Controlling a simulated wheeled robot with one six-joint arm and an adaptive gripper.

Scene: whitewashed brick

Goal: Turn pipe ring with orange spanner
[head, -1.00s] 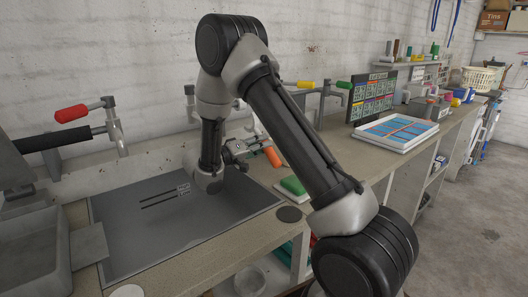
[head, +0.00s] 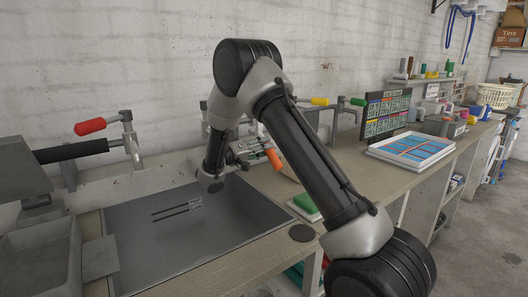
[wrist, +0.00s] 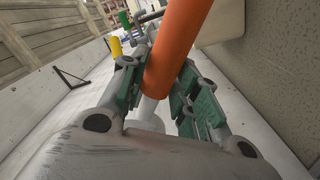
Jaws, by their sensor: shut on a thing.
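The orange spanner (head: 274,159) shows mainly as its orange handle, right of my forearm's end in the head view. My gripper (head: 258,150) is shut on it, above the back of the worktop near the wall. In the wrist view the thick orange handle (wrist: 178,45) lies between the green-padded fingers of my gripper (wrist: 160,95) and runs up out of the picture. The spanner's head is not clear in either view. I cannot make out the pipe ring; my arm hides part of the wall pipes.
Wall taps have red (head: 90,126), yellow (head: 320,101) and green (head: 358,101) handles. A grey sunken panel (head: 150,240) lies below my arm. A green block (head: 305,203), a white tray (head: 385,155) and a chart board (head: 387,112) stand to the right.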

